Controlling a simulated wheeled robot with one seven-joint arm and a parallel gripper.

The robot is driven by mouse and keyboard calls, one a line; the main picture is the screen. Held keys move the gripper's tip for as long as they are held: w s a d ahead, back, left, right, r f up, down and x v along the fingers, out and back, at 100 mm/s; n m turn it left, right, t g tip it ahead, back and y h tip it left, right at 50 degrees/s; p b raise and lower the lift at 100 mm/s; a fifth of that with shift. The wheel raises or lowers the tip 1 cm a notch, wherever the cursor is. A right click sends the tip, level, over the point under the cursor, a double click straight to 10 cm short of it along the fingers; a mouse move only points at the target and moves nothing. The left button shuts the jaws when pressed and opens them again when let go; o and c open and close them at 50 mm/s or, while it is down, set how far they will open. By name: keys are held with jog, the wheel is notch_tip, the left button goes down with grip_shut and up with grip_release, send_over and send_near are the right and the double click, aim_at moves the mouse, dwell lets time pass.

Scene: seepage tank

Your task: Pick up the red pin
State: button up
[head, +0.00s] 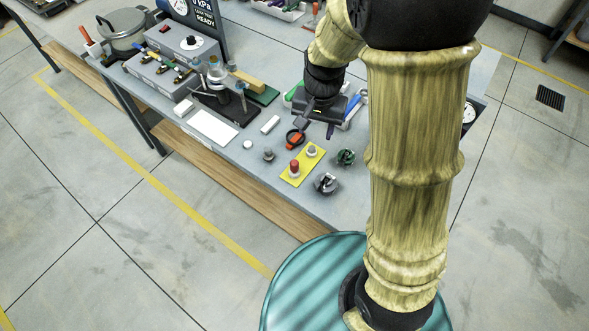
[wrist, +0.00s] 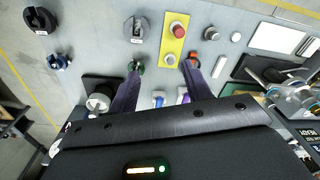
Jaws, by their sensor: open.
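The red pin (head: 294,166) stands upright at the near end of a yellow plate (head: 291,178) on the bench. A grey pin (head: 311,150) stands at the plate's other end. In the wrist view the red pin (wrist: 178,29) is beyond the fingertips, with the grey pin (wrist: 170,60) closer to the gap between them. My gripper (head: 316,130) is above the bench, behind the plate in the head view. Its two dark fingers (wrist: 161,69) are spread apart with nothing between them. The red pin is apart from both fingers.
A green-and-black part (head: 346,157) and a grey-and-black part (head: 326,183) lie right of the plate. A black-and-orange part (head: 294,138) lies near my left finger. A small grey knob (head: 268,156) and white disc (head: 248,144) are left. The bench front edge is close.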

jog(key=m, duration=0.1)
send_over(295, 162)
notch_tip(295, 162, down, 3)
jog(key=shift+s+r+g+b, duration=0.1)
jog(key=shift+s+g+b, duration=0.1)
jog(key=shift+g+b, duration=0.15)
notch_tip(295, 162, down, 12)
jog(key=shift+f+p, duration=0.15)
jog(key=shift+p, duration=0.85)
jog(key=shift+w+a+f+p, duration=0.1)
jog(key=shift+f+p, duration=0.45)
jog(key=shift+f, duration=0.75)
jog(key=shift+w+f+p, duration=0.1)
jog(key=shift+f+p, duration=0.4)
jog(key=shift+f, duration=0.8)
